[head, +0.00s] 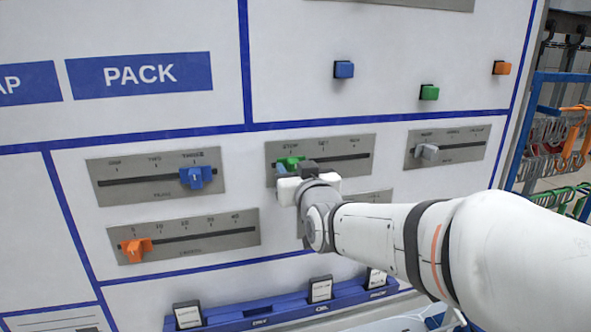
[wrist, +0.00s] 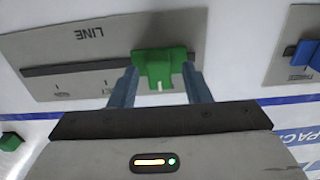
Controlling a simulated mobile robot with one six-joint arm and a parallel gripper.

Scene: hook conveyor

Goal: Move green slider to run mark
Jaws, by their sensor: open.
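The green slider (head: 291,162) sits near the left end of its slot, by the STOP mark (head: 291,148). The RUN mark (head: 355,143) is at the right end of the same grey plate (head: 365,171). My gripper (head: 284,168) is at the green slider and partly hides it in the head view. In the wrist view, which is upside down, the open fingers (wrist: 160,80) stand on either side of the green slider (wrist: 158,66), with small gaps. Contact cannot be told. The plate reads LINE there, and its slot runs off to the left.
A blue slider (head: 196,177) is on the plate to the left, an orange slider (head: 136,249) below it, and a grey slider (head: 427,152) to the right. Blue, green and orange buttons (head: 344,69) are above. The slot right of the green slider is clear.

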